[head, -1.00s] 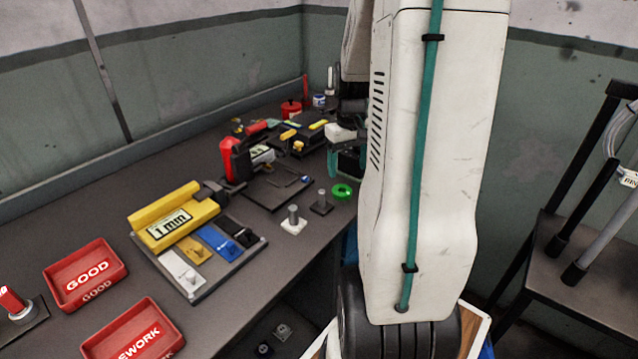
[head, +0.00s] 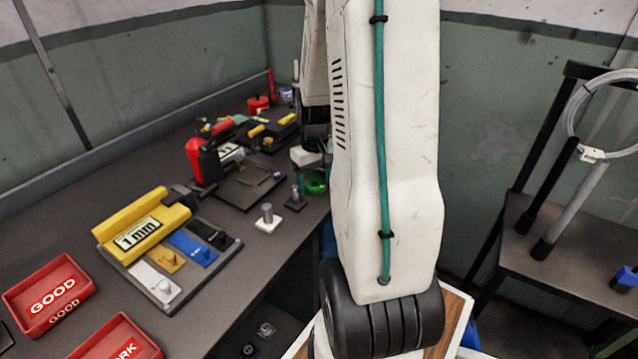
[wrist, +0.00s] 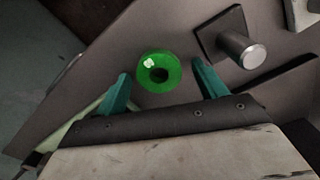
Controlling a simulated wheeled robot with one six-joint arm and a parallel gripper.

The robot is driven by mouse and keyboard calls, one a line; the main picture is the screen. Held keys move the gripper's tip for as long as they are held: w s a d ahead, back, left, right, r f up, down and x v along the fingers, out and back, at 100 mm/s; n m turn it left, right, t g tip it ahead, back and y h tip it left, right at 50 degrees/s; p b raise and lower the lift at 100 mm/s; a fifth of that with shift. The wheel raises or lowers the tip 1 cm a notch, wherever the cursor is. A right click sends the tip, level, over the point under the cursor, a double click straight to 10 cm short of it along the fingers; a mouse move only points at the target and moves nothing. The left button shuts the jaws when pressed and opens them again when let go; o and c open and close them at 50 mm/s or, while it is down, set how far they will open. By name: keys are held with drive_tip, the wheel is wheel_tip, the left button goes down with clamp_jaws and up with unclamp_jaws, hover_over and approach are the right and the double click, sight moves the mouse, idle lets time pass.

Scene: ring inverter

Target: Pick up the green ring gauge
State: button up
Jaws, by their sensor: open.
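The ring appears slightly beyond the fingertips, and I cannot tell the height gap. In the head view my gripper (head: 306,160) is small, just above and beside the ring.
A metal peg on a dark square base (wrist: 238,48) stands right of the ring in the wrist view. A peg on a white base (head: 267,219) stands nearby. The yellow 1 mm block (head: 142,229) and red GOOD tray (head: 55,318) are to the left. The bench edge is close.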

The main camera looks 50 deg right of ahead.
drive_tip(key=c, duration=1.2)
drive_tip(key=shift+o, duration=0.2)
drive_tip(key=shift+r, duration=0.15)
